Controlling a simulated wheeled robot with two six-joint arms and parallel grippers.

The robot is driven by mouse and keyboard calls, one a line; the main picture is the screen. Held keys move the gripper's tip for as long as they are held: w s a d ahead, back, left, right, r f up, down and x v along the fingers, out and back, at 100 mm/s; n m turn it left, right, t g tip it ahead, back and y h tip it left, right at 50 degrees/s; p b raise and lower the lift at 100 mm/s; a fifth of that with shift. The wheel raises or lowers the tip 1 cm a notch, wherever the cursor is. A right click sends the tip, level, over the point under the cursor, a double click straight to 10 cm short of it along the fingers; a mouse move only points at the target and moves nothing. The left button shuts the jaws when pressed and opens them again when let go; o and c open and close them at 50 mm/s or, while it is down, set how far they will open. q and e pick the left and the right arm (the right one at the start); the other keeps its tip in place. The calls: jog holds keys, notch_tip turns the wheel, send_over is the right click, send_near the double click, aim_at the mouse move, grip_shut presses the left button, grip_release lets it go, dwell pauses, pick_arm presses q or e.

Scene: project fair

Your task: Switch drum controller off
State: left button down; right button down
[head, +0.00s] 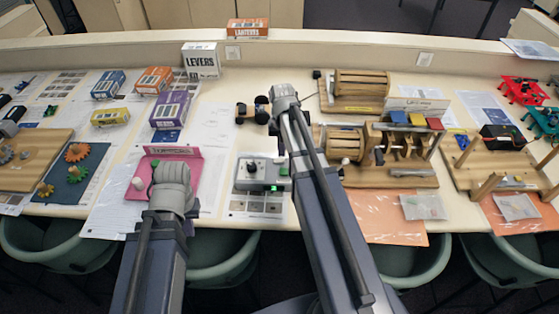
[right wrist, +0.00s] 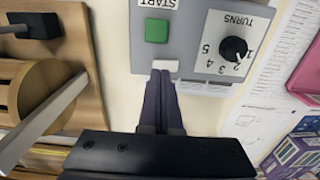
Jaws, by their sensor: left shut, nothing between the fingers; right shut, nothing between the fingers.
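The drum controller (head: 245,184) is a grey box with a black knob and a lit green spot on its front, near the middle of the table in the head view. In the right wrist view the controller (right wrist: 195,18) appears upside down, with a green START button (right wrist: 156,31) and a black TURNS dial (right wrist: 233,48). A small white part (right wrist: 165,66) sits at its edge. My right gripper (right wrist: 164,75) is shut and empty, its tips at or very near that white part. Contact is unclear. My left gripper (head: 172,172) is over the pink board, shut, its fingertips hidden.
A wooden drum machine (head: 390,176) stands right of the controller, with another wooden drum (head: 360,88) behind it. A pink board (head: 208,165) lies to the left. A small wheeled cart (head: 254,110) stands behind the controller. Boxes and papers cover the left side.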

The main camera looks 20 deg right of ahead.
aim_at(281, 160)
jog(key=shift+f+b, duration=1.2)
jog(key=shift+b, duration=0.05)
dwell(1.1)
jog(key=shift+r, duration=0.1)
notch_tip(281, 160, up, 7)
jog(key=p, duration=0.7)
dwell(0.4)
jog(key=s+a+f+n+b, duration=0.2)
jog(key=s+a+n, duration=0.2)
jog(key=s+a, duration=0.4)
jog(key=s+a+f+n+h+b, duration=0.1)
jog(key=s+a+f+n+b, duration=0.2)
jog(key=a, duration=1.1)
jog(key=s+n, duration=0.2)
jog(key=s, duration=0.3)
jog(key=shift+s+a+f+b, duration=0.2)
jog(key=shift+a+f+b, duration=0.1)
jog(key=shift+a+f, duration=0.05)
